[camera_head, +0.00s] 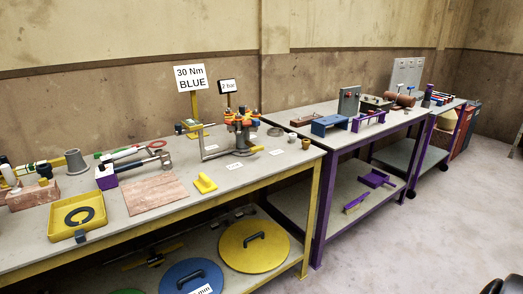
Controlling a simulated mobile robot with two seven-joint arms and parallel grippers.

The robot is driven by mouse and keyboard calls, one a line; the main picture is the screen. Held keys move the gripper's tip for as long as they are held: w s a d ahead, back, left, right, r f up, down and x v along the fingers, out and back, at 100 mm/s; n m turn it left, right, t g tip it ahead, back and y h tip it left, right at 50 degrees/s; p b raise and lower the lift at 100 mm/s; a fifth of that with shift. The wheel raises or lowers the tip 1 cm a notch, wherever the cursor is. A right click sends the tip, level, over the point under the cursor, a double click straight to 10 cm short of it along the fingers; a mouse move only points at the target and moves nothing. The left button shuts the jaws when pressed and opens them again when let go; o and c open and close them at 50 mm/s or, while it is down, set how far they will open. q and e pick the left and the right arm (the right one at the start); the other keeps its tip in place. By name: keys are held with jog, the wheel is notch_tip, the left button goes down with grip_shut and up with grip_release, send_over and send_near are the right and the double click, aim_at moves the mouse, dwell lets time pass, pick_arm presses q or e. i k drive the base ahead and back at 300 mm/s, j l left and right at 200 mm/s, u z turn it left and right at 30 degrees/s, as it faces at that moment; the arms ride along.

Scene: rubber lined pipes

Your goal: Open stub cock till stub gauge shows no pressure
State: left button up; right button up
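I cannot pick out a stub cock or a stub gauge for certain at this size. A flanged assembly (242,130) with orange-topped parts and a grey bent arm stands at the right end of the near yellow-framed bench (120,222). A "2 bar" sign (227,86) stands behind it. On the far benches, a brown cylinder (398,99) lies by small red and blue parts, too small to read as valve or gauge.
A yellow tray (58,221), a brown plate (153,196) and a yellow block (205,183) lie on the near bench. A purple-framed bench (300,113) follows on the right. Open floor (425,240) lies at right. A dark object (502,286) sits in the lower right corner.

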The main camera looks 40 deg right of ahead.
aim_at(254, 149)
jog(key=i+l, duration=0.15)
jog(key=l, duration=0.3)
jog(key=i+l+u, duration=0.15)
jog(key=l, duration=0.35)
jog(key=i+l, duration=0.1)
jog(key=l, duration=0.35)
jog(key=i+l+u, duration=0.15)
jog(key=l, duration=0.35)
